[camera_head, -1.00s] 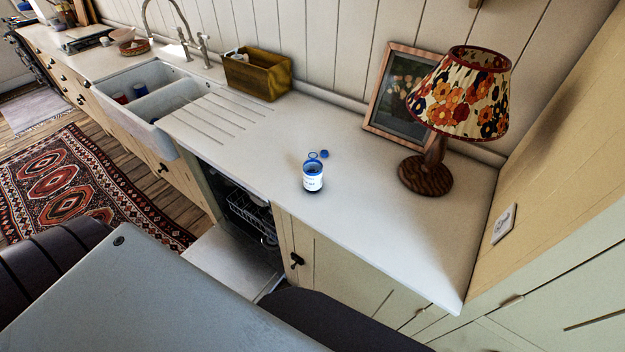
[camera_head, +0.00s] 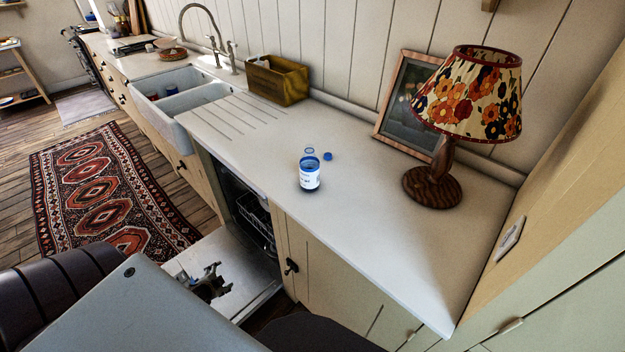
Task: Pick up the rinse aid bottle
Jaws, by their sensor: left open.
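The rinse aid bottle (camera_head: 309,174), white-labelled with a blue top, stands upright on the pale counter (camera_head: 372,240). My left gripper (camera_head: 213,283) is open and empty, low over the lowered dishwasher door, well below and to the left of the bottle. My right gripper is not in view; a dark part at the bottom edge may belong to my right arm.
The dishwasher (camera_head: 252,222) stands open under the counter, its door (camera_head: 200,256) folded down. A lamp (camera_head: 436,180) and a picture frame (camera_head: 405,103) stand right of the bottle. A wooden box (camera_head: 278,80) and sink (camera_head: 178,92) are farther left. The counter around the bottle is mostly clear.

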